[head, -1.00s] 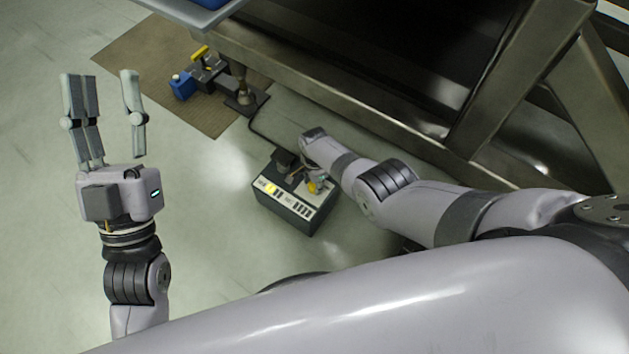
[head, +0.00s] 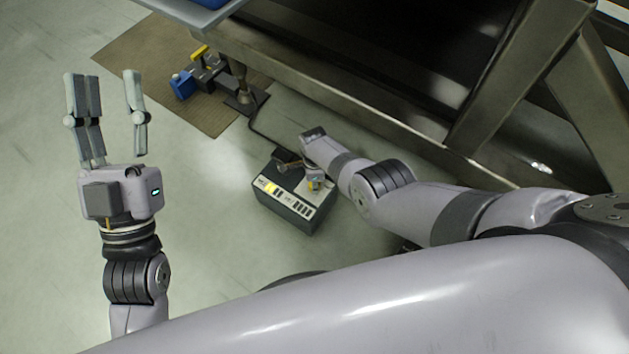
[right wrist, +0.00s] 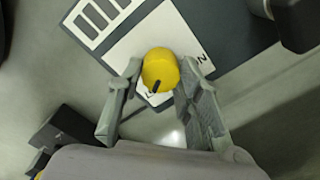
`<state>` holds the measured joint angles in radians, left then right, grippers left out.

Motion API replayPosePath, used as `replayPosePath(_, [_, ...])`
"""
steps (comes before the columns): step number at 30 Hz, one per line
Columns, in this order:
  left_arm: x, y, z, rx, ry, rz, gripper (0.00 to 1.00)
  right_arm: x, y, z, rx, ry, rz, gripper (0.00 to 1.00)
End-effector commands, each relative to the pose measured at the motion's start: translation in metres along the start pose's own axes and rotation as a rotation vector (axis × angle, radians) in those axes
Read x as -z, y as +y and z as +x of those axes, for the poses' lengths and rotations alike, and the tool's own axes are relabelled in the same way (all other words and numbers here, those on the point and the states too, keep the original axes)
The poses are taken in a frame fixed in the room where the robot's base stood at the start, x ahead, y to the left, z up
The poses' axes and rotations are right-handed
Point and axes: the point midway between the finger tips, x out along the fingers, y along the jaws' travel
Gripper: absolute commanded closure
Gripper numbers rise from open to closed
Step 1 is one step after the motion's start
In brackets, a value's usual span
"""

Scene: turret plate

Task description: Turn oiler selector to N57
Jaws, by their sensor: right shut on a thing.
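My right gripper (right wrist: 153,82) is shut on the knob, one finger on each side. Letters on the white label by the knob are partly covered, and I cannot read them fully. My left gripper (head: 108,105) is open and empty over bare floor at the left.
A metal frame (head: 400,143) stands behind and right of the box. A brown mat (head: 140,62) holds a blue and yellow device (head: 195,80). A dark cable (head: 262,138) runs to the box. The floor at left is clear.

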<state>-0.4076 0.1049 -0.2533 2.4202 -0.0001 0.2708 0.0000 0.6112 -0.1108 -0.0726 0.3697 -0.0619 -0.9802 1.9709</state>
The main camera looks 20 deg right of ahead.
Motion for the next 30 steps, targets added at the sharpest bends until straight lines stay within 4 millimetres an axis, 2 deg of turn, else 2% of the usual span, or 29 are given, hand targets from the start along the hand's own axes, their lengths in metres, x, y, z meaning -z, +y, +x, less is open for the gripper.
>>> replayPosePath(6, [0.0000, 0.0001, 0.0000, 0.000, -0.001, 0.000, 0.60, 0.0032, -0.0005, 0.0001, -0.001, 0.005, 0.003, 0.95])
replayPosePath(7, [0.0000, 0.0001, 0.0000, 0.000, -0.001, 0.000, 0.60, 0.0033, -0.0005, 0.0001, -0.001, 0.005, 0.003, 0.66])
replayPosePath(15, [-0.0001, 0.0002, -0.0001, 0.000, -0.001, -0.001, 0.60, 0.0017, -0.0002, 0.0001, 0.000, 0.002, 0.001, 0.48])
replayPosePath(30, [-0.0004, 0.0008, -0.0005, -0.001, -0.003, -0.002, 0.60, -0.0003, -0.0007, -0.0045, 0.000, 0.000, 0.000, 0.47])
